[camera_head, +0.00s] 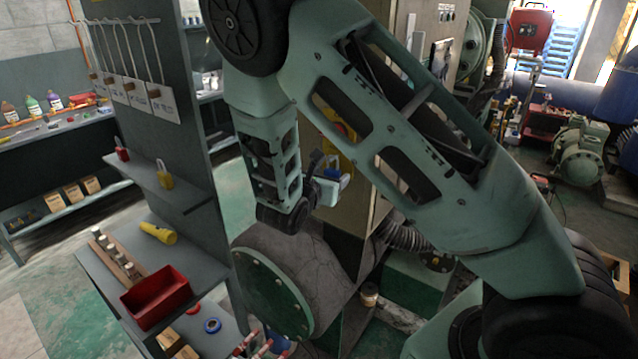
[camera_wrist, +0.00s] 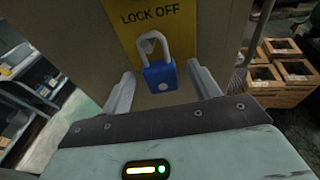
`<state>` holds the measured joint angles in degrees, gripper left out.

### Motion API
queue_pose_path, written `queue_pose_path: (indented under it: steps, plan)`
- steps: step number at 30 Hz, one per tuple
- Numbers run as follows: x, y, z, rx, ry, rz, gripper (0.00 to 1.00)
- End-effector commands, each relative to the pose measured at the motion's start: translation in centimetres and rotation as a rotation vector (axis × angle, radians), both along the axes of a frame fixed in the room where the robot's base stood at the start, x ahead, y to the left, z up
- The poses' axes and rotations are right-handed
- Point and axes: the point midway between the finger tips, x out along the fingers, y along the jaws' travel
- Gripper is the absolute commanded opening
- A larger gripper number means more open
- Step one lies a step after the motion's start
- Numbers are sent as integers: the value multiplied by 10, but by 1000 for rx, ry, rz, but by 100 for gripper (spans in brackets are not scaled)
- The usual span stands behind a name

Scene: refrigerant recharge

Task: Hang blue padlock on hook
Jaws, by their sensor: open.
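The blue padlock (camera_wrist: 160,74) hangs upright at the yellow LOCK OFF plate (camera_wrist: 190,48) in the wrist view. Its grey shackle is up around a small pale fitting on the plate; the exact contact is unclear. My gripper (camera_wrist: 164,88) is open, with one pale finger on each side of the padlock body and visible gaps between. In the head view my gripper (camera_head: 328,182) is at the front of the tall beige cabinet (camera_head: 372,205), partly hidden by my arm. Several hooks (camera_head: 118,22) with hanging tags line the grey panel at upper left.
A red padlock (camera_head: 122,154) and a yellow padlock (camera_head: 165,178) stand on the panel's small shelf (camera_head: 180,196). Below are a red bin (camera_head: 157,297) and a yellow flashlight (camera_head: 158,233). A large round-ended tank (camera_head: 275,292) lies below my gripper. Wooden crates (camera_wrist: 285,85) stand right in the wrist view.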

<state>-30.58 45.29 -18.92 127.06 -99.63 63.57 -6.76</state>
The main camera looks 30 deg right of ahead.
Motion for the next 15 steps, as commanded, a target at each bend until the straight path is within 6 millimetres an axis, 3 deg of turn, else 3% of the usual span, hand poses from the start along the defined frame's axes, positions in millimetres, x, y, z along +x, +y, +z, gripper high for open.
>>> queue_pose_path:
  steps: [5,15]
  plan:
    - [-10,22,2,3,-2,6,61]
    - [-50,89,17,4,-3,6,61]
